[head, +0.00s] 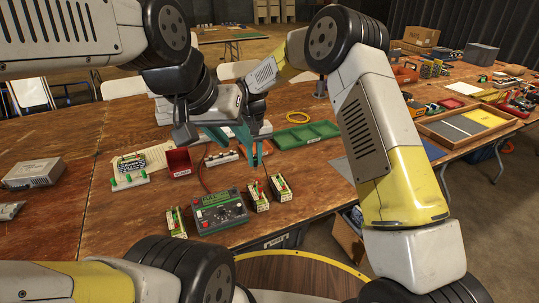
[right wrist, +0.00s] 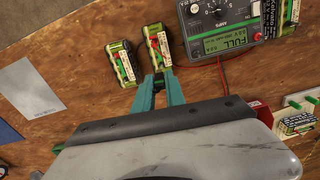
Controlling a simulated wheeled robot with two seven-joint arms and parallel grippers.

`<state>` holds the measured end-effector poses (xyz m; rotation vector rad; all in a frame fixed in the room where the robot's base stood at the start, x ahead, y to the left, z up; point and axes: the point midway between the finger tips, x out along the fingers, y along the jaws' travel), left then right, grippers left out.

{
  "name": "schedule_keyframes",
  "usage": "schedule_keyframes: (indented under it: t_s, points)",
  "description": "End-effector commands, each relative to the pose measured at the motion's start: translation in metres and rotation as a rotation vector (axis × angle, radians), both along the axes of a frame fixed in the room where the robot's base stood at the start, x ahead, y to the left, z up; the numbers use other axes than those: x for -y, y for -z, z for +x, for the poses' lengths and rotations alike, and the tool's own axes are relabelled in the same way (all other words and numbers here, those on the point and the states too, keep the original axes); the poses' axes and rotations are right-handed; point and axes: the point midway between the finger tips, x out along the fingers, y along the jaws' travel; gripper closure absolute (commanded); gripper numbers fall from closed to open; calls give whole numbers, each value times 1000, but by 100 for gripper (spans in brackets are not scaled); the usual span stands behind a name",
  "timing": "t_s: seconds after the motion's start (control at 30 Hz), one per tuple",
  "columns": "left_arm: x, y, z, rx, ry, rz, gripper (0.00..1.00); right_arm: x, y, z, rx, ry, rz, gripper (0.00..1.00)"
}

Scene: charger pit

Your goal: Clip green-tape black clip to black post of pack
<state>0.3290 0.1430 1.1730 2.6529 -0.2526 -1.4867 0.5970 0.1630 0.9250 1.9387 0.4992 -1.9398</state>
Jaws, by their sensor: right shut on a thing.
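My right gripper (head: 256,162) has teal fingers that point down over the table behind the packs. It also shows in the right wrist view (right wrist: 159,80), shut on a small dark thing, seemingly the black clip; its green tape is not clear. A green-and-cream pack (right wrist: 158,45) with a red-marked top lies just beyond the fingertips. It also shows in the head view (head: 257,195). Another pack (head: 281,187) stands beside it. Which post is black is too small to tell. My left gripper (head: 212,137) is behind the charger, its jaw partly hidden.
A green charger (head: 218,215) with a meter reading FULL stands left of the two packs; a third pack (head: 176,223) is on its other side. A red wire (right wrist: 223,75) runs from the charger. A red bin (head: 179,162) and a green tray (head: 305,135) stand farther back.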

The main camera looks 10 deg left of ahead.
Motion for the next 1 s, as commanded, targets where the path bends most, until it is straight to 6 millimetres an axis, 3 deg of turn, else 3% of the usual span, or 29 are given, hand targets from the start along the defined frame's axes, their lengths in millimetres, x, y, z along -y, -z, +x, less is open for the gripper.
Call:
schedule_keyframes:
  t_s: [0.6, 1.0]
  points:
    - [0, 0, 0, 0, 0, 0, 64, -7, 1, 8, 0, 1, 0, 100]
    - [0, 0, 0, 0, 0, 0, 64, -7, 20, 8, 0, 1, -1, 100]
